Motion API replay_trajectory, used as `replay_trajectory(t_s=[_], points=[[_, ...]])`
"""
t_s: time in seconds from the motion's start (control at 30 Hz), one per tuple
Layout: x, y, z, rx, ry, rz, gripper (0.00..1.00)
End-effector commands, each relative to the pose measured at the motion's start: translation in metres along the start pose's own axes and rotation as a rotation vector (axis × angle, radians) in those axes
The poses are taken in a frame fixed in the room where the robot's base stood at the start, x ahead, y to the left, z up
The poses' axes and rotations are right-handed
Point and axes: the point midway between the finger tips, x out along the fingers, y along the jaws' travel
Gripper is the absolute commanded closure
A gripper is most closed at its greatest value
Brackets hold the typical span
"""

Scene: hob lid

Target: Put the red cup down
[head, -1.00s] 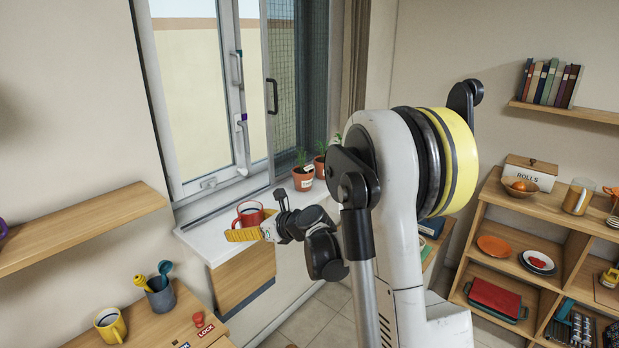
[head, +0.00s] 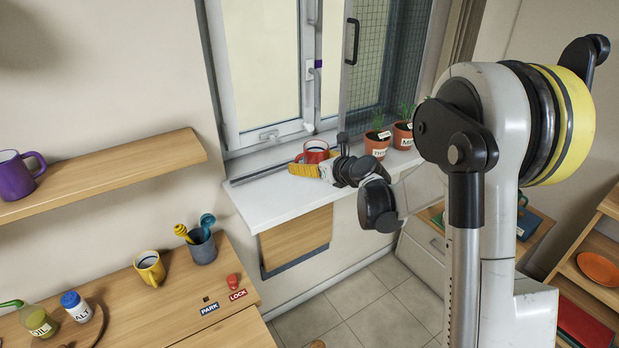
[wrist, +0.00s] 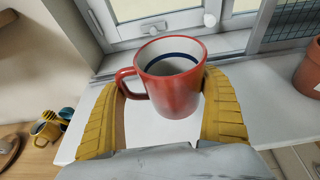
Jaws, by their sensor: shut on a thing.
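The red cup (wrist: 172,85) is upright between the yellow fingers of my gripper (wrist: 165,105) in the wrist view. It has a pale inside with a dark blue ring, and its handle points left. My gripper is shut on it. In the head view, the red cup (head: 315,153) shows above the far part of the white window sill (head: 268,200), with my gripper (head: 308,165) in front of its lower part. The cup's base is partly hidden, so I cannot tell whether it touches the sill.
Potted herbs (head: 377,143) stand right of the cup on the sill. The window (head: 275,75) is behind. The sill's left part is clear. A yellow mug (head: 149,268) and a utensil pot (head: 202,246) stand on the wooden counter (head: 190,300). A shelf (head: 110,180) holds a purple mug (head: 20,174).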

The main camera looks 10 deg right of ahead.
Motion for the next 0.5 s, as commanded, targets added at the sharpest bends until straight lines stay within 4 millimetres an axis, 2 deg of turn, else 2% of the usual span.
replay_trajectory(t_s=[0.03, 0.1, 0.27, 0.5], points=[[0.011, 0.002, -0.004, -0.001, 0.0, 0.002, 0.53], [0.021, 0.004, -0.005, -0.001, 0.0, 0.002, 0.53], [0.03, 0.005, -0.008, 0.0, 0.0, 0.0, 0.53], [0.042, 0.004, -0.041, 0.0, 0.0, 0.0, 0.53]])
